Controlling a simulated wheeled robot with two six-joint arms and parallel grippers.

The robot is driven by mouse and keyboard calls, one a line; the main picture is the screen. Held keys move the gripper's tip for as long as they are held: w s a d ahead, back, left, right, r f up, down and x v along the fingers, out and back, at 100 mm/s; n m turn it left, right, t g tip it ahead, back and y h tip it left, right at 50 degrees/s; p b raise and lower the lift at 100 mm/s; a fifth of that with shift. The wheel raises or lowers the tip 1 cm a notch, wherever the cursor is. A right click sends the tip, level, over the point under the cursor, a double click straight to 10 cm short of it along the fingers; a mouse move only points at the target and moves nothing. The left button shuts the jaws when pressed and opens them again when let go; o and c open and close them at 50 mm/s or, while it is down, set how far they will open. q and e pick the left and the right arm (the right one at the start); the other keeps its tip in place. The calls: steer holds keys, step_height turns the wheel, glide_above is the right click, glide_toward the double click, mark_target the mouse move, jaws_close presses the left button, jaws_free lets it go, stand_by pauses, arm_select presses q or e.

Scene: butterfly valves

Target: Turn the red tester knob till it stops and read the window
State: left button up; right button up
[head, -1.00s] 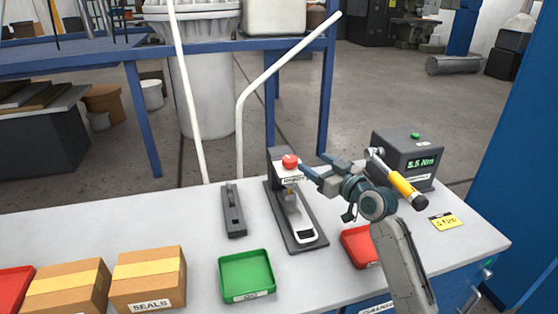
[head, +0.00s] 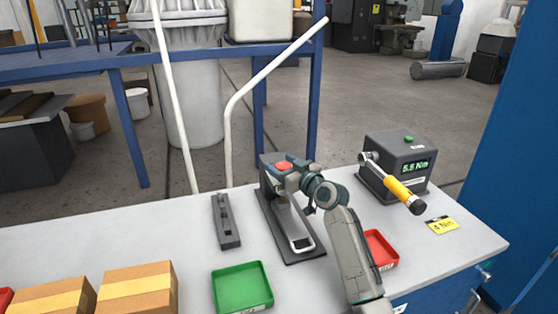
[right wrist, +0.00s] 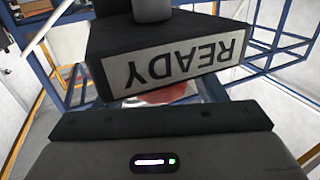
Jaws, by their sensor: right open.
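The red knob (head: 284,165) sits on top of the dark tester stand (head: 292,232) on the bench. My right gripper (head: 282,170) is open at the knob, with its fingers around it; I cannot tell whether they touch it. In the right wrist view, part of the red knob (right wrist: 165,94) shows below the tester's white window (right wrist: 178,62), which reads READY upside down. The rest of the knob is hidden there. In the head view my gripper hides the window. A small silver part sits in the stand under the head. My left gripper is not in view.
A grey meter (head: 395,165) reading 5.5 Nm stands at the right, with a yellow-handled wrench (head: 402,190) across its front. A yellow card (head: 442,225) lies nearby. A red tray (head: 381,250), green tray (head: 242,288) and dark grey block (head: 226,222) flank the stand.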

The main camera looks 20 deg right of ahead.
steer(key=shift+w+a+r, duration=0.1)
steer(key=shift+w+a, duration=0.1)
steer(key=shift+w, duration=0.35)
steer(key=shift+a, duration=0.1)
steer(key=c, duration=1)
steer(key=shift+o, duration=0.2)
steer(key=m+h+p, duration=0.1)
steer(key=h+p, duration=0.1)
steer(key=p, duration=0.1)
steer(key=m+t+h+p, duration=0.1)
steer(key=h+p, duration=0.1)
steer(key=p, duration=0.2)
steer(key=shift+d+r+m+p, duration=0.2)
steer(key=shift+m+p, duration=0.1)
steer(key=shift+m, duration=0.1)
steer(key=shift+d+f+h+p, duration=0.1)
steer(key=shift+f+h+p, duration=0.15)
steer(key=shift+h+p, duration=0.2)
